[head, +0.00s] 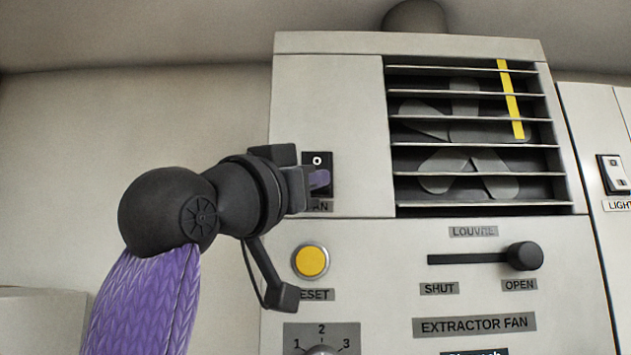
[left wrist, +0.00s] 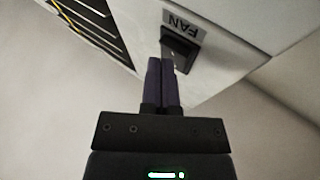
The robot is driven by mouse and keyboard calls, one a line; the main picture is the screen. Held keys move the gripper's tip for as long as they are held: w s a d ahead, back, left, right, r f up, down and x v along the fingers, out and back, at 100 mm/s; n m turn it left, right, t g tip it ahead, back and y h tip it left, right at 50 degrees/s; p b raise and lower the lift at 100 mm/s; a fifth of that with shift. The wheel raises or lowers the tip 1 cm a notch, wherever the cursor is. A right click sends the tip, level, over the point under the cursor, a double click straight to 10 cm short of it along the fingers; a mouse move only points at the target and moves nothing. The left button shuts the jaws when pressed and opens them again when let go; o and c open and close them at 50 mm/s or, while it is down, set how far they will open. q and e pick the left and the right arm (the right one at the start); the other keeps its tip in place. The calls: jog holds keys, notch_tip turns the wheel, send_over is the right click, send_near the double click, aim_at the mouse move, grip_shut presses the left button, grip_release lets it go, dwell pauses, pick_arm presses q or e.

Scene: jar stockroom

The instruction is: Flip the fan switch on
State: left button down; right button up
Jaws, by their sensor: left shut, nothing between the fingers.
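The fan switch (head: 317,160) is a dark rocker with a "0" mark at its top, on the grey extractor fan panel, above a partly covered FAN label (head: 322,206). My left gripper (head: 322,179) is shut and empty, with its purple fingertips in front of the lower part of the switch. In the left wrist view the shut fingers (left wrist: 163,60) point at the dark switch (left wrist: 181,44) beside its FAN label (left wrist: 184,23). The tips are at or very near the rocker; I cannot tell whether they touch. My right gripper is not in view.
A yellow reset button (head: 311,261) and a dial (head: 322,350) sit below the switch. The louvre slider (head: 524,256) is at the OPEN end. A fan grille (head: 480,130) with a yellow strip is to the right. A light switch (head: 614,173) is at the far right.

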pick_arm(q)
jog(key=shift+w+f, duration=0.1)
jog(key=shift+w, duration=0.3)
dwell(0.6)
jog(key=shift+s, duration=0.15)
jog(key=shift+s+b, duration=0.3)
jog(key=shift+s, duration=0.45)
jog(key=shift+s+r+b, duration=0.25)
jog(key=shift+s+b, duration=0.3)
jog(key=shift+s, duration=0.7)
jog(key=shift+s+r+b, duration=0.25)
jog(key=shift+s+b, duration=0.3)
jog(key=shift+s, duration=0.65)
